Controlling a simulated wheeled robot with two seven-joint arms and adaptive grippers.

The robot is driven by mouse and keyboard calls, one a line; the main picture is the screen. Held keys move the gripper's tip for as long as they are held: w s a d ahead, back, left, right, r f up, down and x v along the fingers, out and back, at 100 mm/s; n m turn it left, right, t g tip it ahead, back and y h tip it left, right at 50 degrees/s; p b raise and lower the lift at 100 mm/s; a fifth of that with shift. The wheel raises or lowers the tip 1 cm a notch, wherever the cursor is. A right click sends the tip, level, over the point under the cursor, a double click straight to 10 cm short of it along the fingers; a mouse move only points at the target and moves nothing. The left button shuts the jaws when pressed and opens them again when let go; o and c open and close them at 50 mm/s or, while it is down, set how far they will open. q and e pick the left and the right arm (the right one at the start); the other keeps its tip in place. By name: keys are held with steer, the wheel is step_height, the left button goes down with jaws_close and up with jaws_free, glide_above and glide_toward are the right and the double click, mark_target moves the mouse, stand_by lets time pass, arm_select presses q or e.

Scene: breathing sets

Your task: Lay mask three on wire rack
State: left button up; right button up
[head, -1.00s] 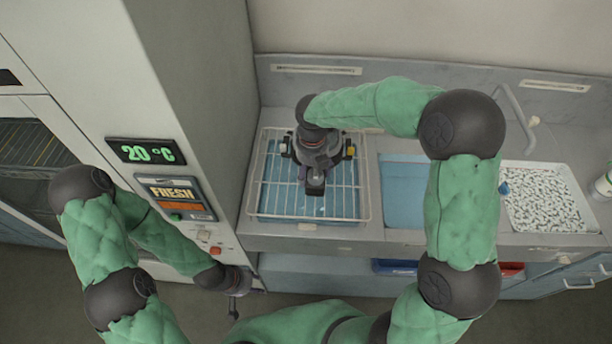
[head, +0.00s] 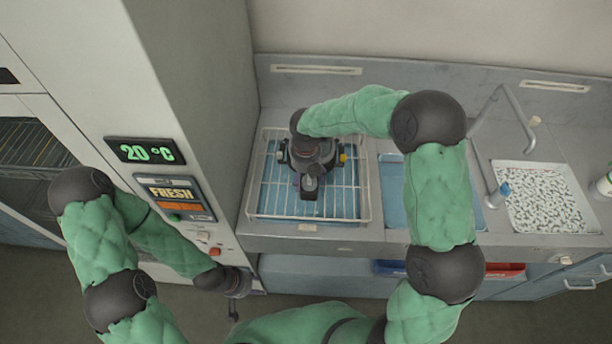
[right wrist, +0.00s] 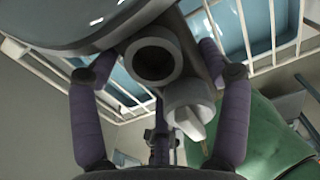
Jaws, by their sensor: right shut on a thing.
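The mask (head: 342,158), dark with a yellowish part at its side, is over the white wire rack (head: 369,190) in the head view. My right gripper (head: 309,184) covers most of it. In the right wrist view, the purple fingers of my right gripper (right wrist: 158,78) are shut on the mask (right wrist: 85,28), beside its round grey port and a pale valve. The rack's wires (right wrist: 250,45) show behind it; whether the mask touches them I cannot tell. My left gripper (head: 234,304) hangs low by the cabinet, its fingers too small to judge.
The rack sits over a blue basin on the grey counter (head: 400,238). A tall cabinet (head: 200,90) stands close on the left.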

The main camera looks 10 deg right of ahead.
steer(key=shift+w, duration=0.1)
steer(key=o, duration=1.6)
steer(key=shift+f, duration=0.15)
steer(key=shift+c, duration=0.2)
step_height(320, 180, up, 12)
steer(key=p, duration=0.1)
steer(key=shift+s, duration=0.2)
